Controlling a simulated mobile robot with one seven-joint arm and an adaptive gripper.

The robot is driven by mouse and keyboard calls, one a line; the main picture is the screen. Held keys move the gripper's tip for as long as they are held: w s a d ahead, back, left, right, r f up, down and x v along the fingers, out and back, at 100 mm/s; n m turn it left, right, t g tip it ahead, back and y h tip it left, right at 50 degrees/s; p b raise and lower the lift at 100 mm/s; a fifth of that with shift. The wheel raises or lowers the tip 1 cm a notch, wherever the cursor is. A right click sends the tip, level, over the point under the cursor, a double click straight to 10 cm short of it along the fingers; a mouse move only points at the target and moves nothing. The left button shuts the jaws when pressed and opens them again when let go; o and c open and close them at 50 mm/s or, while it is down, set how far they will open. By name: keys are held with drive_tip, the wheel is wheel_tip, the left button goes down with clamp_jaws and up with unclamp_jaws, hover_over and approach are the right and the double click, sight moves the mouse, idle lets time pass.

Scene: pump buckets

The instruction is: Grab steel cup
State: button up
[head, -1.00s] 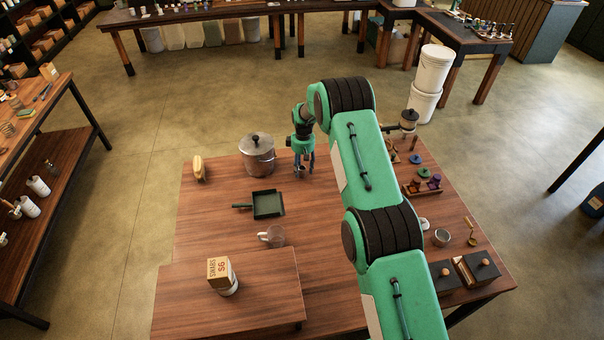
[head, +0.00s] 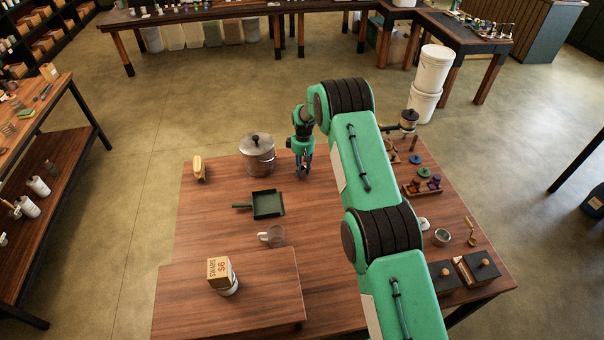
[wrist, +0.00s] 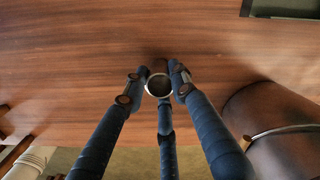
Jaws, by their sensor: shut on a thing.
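A small round steel cup (wrist: 158,86) with a dark inside and a pale metal rim is between my gripper's fingertips in the wrist view. My gripper (wrist: 160,84) has blue fingers, shut on the cup from both sides, with a third finger below it. In the head view, my gripper (head: 304,172) points down at the table's far part, just right of the lidded pot. The fingers mostly hide the cup there. I cannot tell whether the cup still touches the table.
The lidded pot (head: 258,160) stands close left of my gripper and shows in the wrist view (wrist: 275,130). A green dustpan (head: 267,204) and a glass mug (head: 275,236) lie nearer on the table. Another small metal cup (head: 441,238) is at the right. The table's far edge is close.

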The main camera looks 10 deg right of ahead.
drive_tip(key=shift+r, duration=0.1)
drive_tip(key=shift+r, duration=0.7)
wheel_tip(320, 180, up, 2)
drive_tip(key=s+r, duration=0.1)
drive_tip(key=s, duration=1.5)
drive_tip(key=shift+d+r, duration=0.2)
drive_tip(key=shift+d, duration=0.05)
